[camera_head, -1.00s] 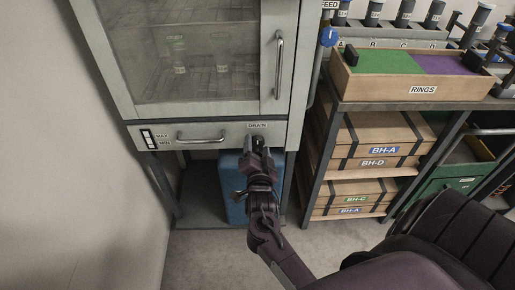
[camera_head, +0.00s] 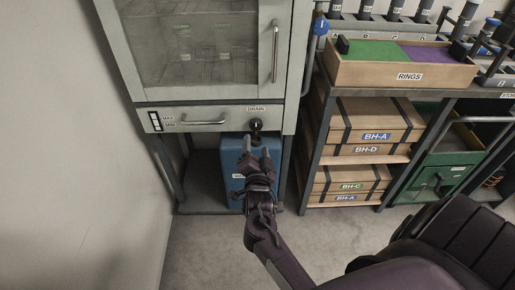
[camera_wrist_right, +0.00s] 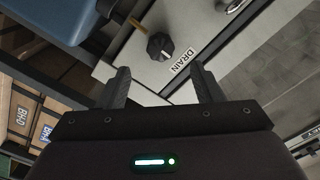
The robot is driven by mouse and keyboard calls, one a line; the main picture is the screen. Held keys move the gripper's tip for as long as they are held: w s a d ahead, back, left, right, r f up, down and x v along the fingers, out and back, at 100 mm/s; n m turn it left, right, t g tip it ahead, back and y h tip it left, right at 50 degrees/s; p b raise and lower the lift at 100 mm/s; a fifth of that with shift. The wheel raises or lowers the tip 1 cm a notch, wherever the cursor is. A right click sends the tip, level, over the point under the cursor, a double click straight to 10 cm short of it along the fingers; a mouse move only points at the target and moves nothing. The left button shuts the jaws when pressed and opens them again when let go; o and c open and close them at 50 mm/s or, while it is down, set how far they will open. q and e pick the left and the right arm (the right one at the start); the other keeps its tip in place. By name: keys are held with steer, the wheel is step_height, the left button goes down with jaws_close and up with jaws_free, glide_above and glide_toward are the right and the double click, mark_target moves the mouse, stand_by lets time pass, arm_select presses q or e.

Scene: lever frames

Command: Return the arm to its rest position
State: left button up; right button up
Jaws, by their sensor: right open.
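My right gripper (camera_head: 256,157) is open and empty in the head view, in front of the blue container and just below the drain knob. The black drain knob (camera_head: 256,125) sits on the cabinet's lower panel under the DRAIN label. In the right wrist view the knob (camera_wrist_right: 160,46) shows beyond the open fingers (camera_wrist_right: 164,88), apart from them, with a brass-coloured stem beside it. My right arm reaches up from the bottom of the head view. My left gripper is not in view.
The glass-fronted cabinet (camera_head: 200,97) stands above a blue container (camera_head: 232,172). To the right, a shelf holds boxes (camera_head: 372,122) and a rings tray (camera_head: 405,72). The floor (camera_head: 205,250) in front is clear.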

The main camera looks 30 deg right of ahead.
steer(key=s+a+f+n+g+y, duration=0.5)
steer(key=s+a+f+n, duration=0.2)
steer(key=s+f+n, duration=0.15)
steer(key=s+a+f+n+g+y, duration=0.5)
steer(key=s+a+f+n+g, duration=0.15)
steer(key=s+f, duration=0.35)
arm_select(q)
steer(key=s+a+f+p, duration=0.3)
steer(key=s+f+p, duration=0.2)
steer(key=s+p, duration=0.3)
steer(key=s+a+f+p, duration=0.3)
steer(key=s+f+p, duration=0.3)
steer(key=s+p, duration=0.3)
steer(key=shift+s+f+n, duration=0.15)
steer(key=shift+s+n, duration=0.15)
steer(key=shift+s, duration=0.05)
arm_select(e)
steer(key=s+d+f+n+g, duration=0.1)
steer(key=s+f, duration=0.5)
steer(key=s, duration=0.6)
steer(key=s+d+f+n+g, duration=0.1)
steer(key=s+d+f, duration=0.3)
steer(key=s, duration=0.9)
step_height(320, 180, down, 3)
steer(key=shift+s+d+f+n+g+h, duration=0.1)
steer(key=shift+s+d+n+g+h, duration=0.15)
steer(key=shift+n+g+h, duration=0.2)
